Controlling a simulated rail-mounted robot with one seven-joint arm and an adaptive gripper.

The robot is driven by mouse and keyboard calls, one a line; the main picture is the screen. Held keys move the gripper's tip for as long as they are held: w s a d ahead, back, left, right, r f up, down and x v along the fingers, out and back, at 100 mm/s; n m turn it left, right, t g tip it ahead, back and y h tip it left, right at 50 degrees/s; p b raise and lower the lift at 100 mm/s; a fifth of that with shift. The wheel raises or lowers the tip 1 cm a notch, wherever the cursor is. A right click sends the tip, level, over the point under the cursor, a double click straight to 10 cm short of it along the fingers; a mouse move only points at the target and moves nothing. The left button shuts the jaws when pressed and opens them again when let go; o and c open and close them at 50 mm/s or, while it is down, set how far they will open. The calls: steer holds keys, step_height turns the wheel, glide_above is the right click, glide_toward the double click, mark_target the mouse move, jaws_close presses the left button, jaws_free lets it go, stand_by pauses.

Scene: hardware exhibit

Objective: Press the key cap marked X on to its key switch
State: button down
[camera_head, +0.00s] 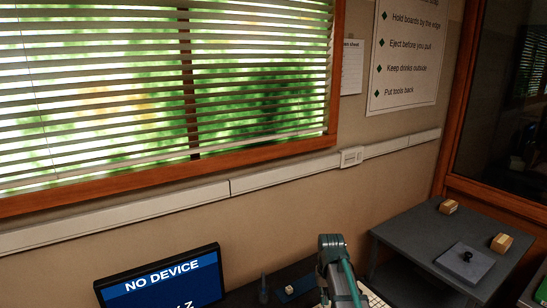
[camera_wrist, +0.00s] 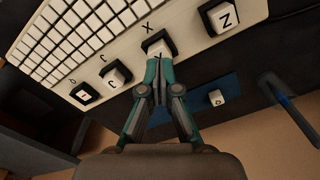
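In the wrist view my gripper (camera_wrist: 160,64) has its teal fingertips close together on the white key cap marked X (camera_wrist: 160,48). The cap is at the black key switch beside the printed X on the keyboard (camera_wrist: 67,68). The fingers hide part of the cap and switch, and I cannot tell if the cap is fully down. In the head view my arm hides the fingertips, and a small part of the keyboard (camera_head: 374,298) shows.
The keys marked Z (camera_wrist: 222,18) and C (camera_wrist: 115,76) flank the X position. A loose white cap (camera_wrist: 216,97) lies on a blue mat (camera_wrist: 228,84). A monitor (camera_head: 160,278) reads NO DEVICE. A grey side table (camera_head: 420,235) stands at the right.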

steer(key=shift+f+b, duration=0.55)
steer(key=shift+f, duration=0.8)
stand_by(0.6)
steer(key=shift+r, duration=0.1)
steer(key=shift+r+p, duration=2.35)
steer(key=shift+r, duration=1.1)
